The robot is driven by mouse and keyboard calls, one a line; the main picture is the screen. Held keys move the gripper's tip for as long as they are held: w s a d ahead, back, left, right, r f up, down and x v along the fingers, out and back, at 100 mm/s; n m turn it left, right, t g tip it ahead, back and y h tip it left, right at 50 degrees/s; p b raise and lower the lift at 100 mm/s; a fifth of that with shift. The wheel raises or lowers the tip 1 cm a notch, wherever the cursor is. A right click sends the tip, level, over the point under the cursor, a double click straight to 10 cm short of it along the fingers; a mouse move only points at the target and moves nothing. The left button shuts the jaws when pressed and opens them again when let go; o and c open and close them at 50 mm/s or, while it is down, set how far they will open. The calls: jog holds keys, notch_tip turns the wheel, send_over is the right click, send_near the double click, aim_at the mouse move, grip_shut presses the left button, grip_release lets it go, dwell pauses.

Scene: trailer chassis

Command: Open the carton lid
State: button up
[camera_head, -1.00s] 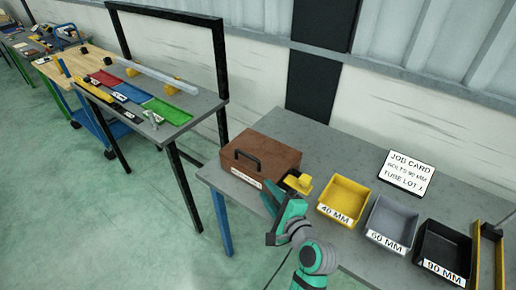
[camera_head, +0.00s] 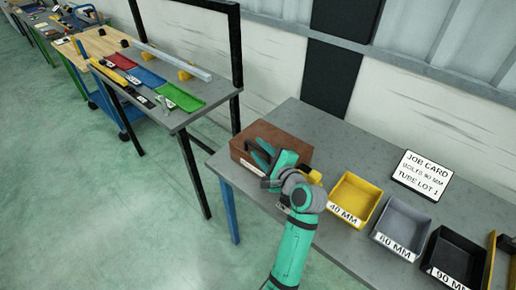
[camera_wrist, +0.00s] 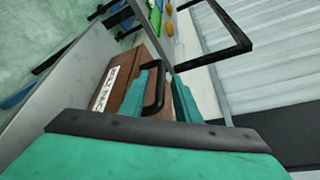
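The carton is a brown box (camera_head: 280,134) with a white label on its front. It sits at the left end of the grey table, and its lid is down. It also shows in the wrist view (camera_wrist: 121,88), with a black handle (camera_wrist: 160,90) on the lid. My gripper (camera_head: 262,156) is over the box lid and covers most of the handle in the head view. In the wrist view, my gripper (camera_wrist: 165,76) has its teal fingers apart, with the handle between them. I cannot tell whether a finger touches the handle.
A yellow bin (camera_head: 355,199), a grey bin (camera_head: 393,222) and a black bin (camera_head: 453,256) stand right of the carton. A yellow object (camera_head: 313,177) is close beside my wrist. A job card (camera_head: 422,174) lies behind the bins. Another workbench (camera_head: 192,116) stands to the left.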

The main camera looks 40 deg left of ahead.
jog(key=shift+w+a+f, duration=0.15)
jog(key=shift+w+a, duration=0.15)
jog(key=shift+a, duration=0.35)
grip_shut()
